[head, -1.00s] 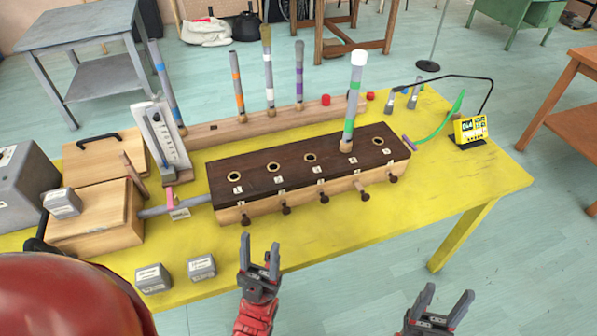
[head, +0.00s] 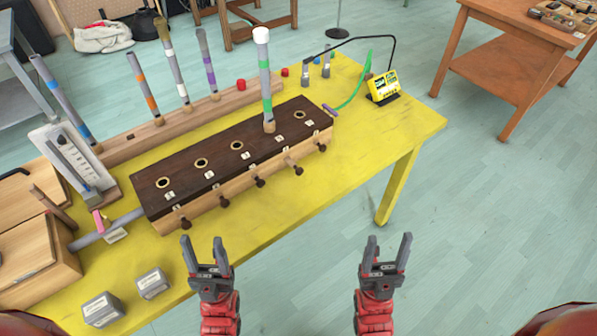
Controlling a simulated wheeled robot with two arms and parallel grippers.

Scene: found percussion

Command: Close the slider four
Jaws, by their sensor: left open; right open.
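A long wooden box (head: 240,193) with a dark top stands on the yellow table. Its top has a row of round holes with small number labels, and dark slider knobs stick out of its front face. The fourth knob from the left (head: 297,169), in line with the tube, sticks out from the front. A grey tube with green bands and a white top (head: 264,85) stands upright in the fourth hole. My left gripper (head: 203,243) is open and empty, in front of the box's left part. My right gripper (head: 387,245) is open and empty, right of the table's front edge.
The yellow table (head: 400,128) has bare room right of the box. Two grey blocks (head: 103,309) lie at the front left. A rail (head: 150,131) with upright tubes stands behind the box. A yellow device (head: 382,87) stands at the back right.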

